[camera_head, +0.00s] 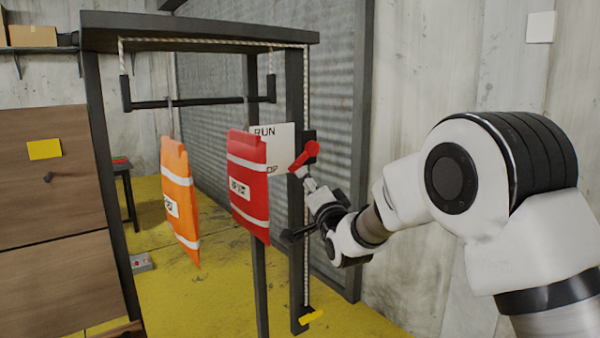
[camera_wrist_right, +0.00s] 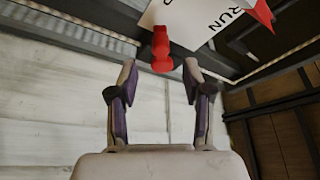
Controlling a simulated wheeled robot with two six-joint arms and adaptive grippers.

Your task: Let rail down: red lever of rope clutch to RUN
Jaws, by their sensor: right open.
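The red lever (camera_head: 302,158) of the rope clutch (camera_head: 309,138) slants down and left from its pivot, towards the partly hidden lower word on the white sign (camera_head: 284,140); RUN stands higher up. The dark rail (camera_head: 200,102) hangs level under the frame's top beam, with an orange bag (camera_head: 177,195) and a red bag (camera_head: 249,180) hanging below. My right gripper (camera_head: 307,184) is just below the lever. In the right wrist view the gripper (camera_wrist_right: 160,75) is open, with the lever (camera_wrist_right: 161,48) just beyond and between its fingertips. My left gripper is out of view.
A white rope (camera_head: 306,230) runs down the right post to a yellow cleat-like piece (camera_head: 312,316). A wooden cabinet (camera_head: 45,220) stands at the left. A corrugated metal panel (camera_head: 335,120) is behind the frame. Yellow floor (camera_head: 200,290) is open below.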

